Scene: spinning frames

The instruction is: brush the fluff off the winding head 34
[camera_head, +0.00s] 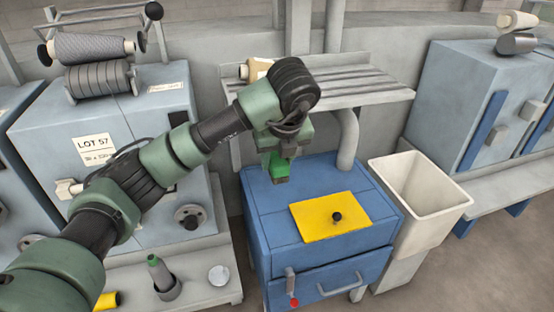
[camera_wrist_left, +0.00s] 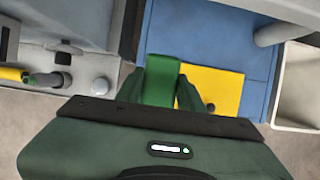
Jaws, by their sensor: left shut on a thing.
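My left gripper (camera_head: 280,172) hangs over the back left part of the blue cabinet's top (camera_head: 262,205), left of the yellow sheet. It is shut on a green block-like thing (camera_head: 278,165), which also shows between the fingers in the left wrist view (camera_wrist_left: 160,80). I cannot make out bristles on it. A winding head with a grey yarn package (camera_head: 95,47) on a dark grooved roller (camera_head: 100,80) stands at the left. Another with a cream package (camera_head: 516,20) stands at the far right. No number 34 is legible. My right gripper is not in view.
A yellow sheet (camera_head: 315,218) with a black knob (camera_head: 337,217) lies on the cabinet. A cream bin (camera_head: 412,200) stands right of it. A LOT 57 label (camera_head: 94,149) is on the left machine. A green-tipped bottle-like item (camera_head: 158,270) stands on the lower ledge.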

